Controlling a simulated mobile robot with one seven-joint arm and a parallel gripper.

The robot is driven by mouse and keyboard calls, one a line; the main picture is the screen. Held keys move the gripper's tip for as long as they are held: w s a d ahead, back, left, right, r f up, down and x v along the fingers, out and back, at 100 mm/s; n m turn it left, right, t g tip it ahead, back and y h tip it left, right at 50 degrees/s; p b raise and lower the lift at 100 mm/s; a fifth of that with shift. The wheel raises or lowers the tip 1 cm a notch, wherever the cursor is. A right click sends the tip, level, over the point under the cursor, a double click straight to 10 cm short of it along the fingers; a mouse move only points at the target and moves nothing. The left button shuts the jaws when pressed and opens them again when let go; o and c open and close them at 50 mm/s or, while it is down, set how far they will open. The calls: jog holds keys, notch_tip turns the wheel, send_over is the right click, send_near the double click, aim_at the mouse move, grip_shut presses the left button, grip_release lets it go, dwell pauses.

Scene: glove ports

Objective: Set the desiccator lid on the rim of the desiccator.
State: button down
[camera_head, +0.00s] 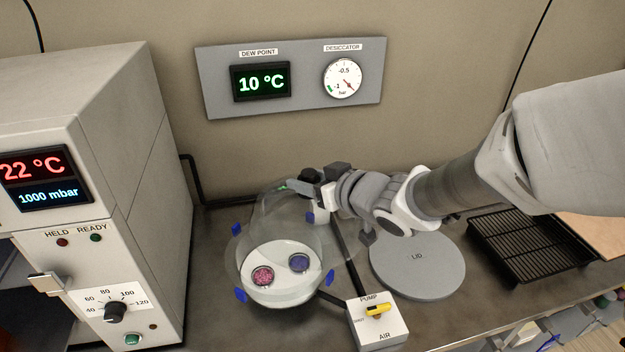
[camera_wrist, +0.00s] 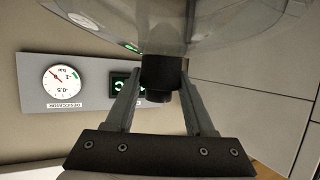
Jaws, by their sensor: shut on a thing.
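The desiccator (camera_head: 290,298) is a round clear glass vessel on the bench, with blue clips around its edge. On its white plate (camera_head: 280,257) sit a dish of pink material (camera_head: 262,276) and a dish of blue material (camera_head: 298,263). The clear glass desiccator lid (camera_head: 272,205) is at the back of the desiccator, overlapping it in the head view; I cannot tell whether it touches the rim. My gripper (camera_head: 305,181) is shut on the lid's black knob. In the wrist view my gripper (camera_wrist: 160,92) has the knob (camera_wrist: 163,72) between its fingers, with the glass lid (camera_wrist: 200,30) beyond.
A grey round pad marked LID (camera_head: 417,268) lies empty to the right. A PUMP/AIR valve box (camera_head: 378,322) with a yellow handle stands in front. A black rack (camera_head: 530,245) is farther right, an oven-like cabinet (camera_head: 150,190) at left. A gauge panel (camera_head: 300,75) is on the wall.

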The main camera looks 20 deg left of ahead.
aim_at(267, 192)
jog(key=a+f+b, duration=0.1)
jog(key=a, duration=0.1)
jog(key=s+a+f, duration=0.1)
jog(key=a, duration=0.1)
jog(key=a+f+b, duration=0.1)
jog(key=a+f, duration=0.1)
jog(key=shift+s+a+b, duration=0.25)
jog(key=shift+a+b, duration=0.1)
jog(key=shift+a, duration=0.05)
notch_tip(267, 192, down, 4)
jog(key=shift+b, duration=0.5)
jog(key=shift+f+b, duration=0.4)
jog(key=shift+b, duration=0.05)
jog(key=shift+f, duration=0.25)
jog(key=shift+c, duration=1.3)
grip_release()
